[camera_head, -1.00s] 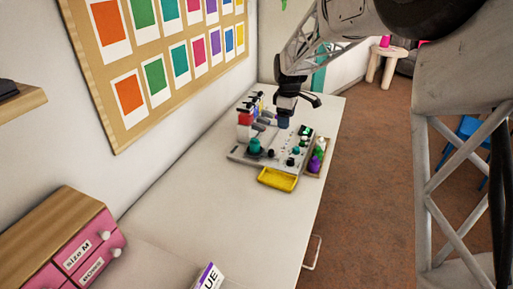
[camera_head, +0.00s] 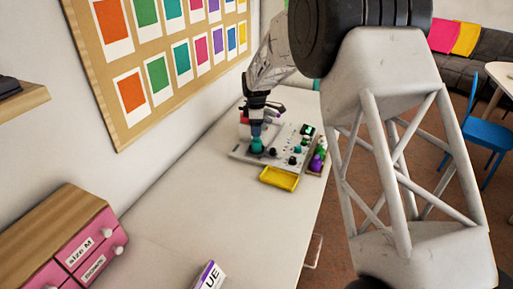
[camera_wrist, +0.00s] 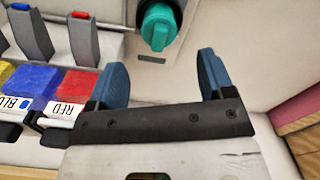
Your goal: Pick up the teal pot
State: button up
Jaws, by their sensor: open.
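The teal pot (camera_head: 256,147) is a rounded teal piece on the left part of the grey board (camera_head: 240,156). In the wrist view the teal pot (camera_wrist: 158,28) looks like a ridged knob on a dark round base, at top centre. My gripper (camera_head: 256,131) is right above it in the head view and hides part of it. In the wrist view the blue fingers of my gripper (camera_wrist: 161,62) are spread apart and empty. The pot lies ahead of the gap between the fingertips, apart from both fingers.
A blue block (camera_wrist: 32,82) and a red block (camera_wrist: 77,86) with labels and grey levers (camera_wrist: 84,40) stand left in the wrist view. A yellow tray (camera_head: 279,178) sits before the board. A box of green and purple pieces (camera_head: 317,160) stands right.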

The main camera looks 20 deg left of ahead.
aim_at(257, 140)
jog(key=shift+f, duration=1.3)
jog(key=shift+w+d+f, duration=0.1)
jog(key=shift+d+f, duration=0.05)
jog(key=shift+f, duration=2.45)
jog(key=c, duration=1)
jog(key=shift+r, duration=0.15)
jog(key=shift+r, duration=1.75)
jog(key=s+d, duration=0.3)
jog(key=s, duration=0.1)
jog(key=s+d, duration=0.3)
jog(key=s, duration=0.2)
jog(key=s+d+r, duration=0.1)
jog(key=s+d, duration=0.2)
jog(key=s, duration=0.1)
jog(key=shift+s+r, duration=0.1)
jog(key=shift+s, duration=0.05)
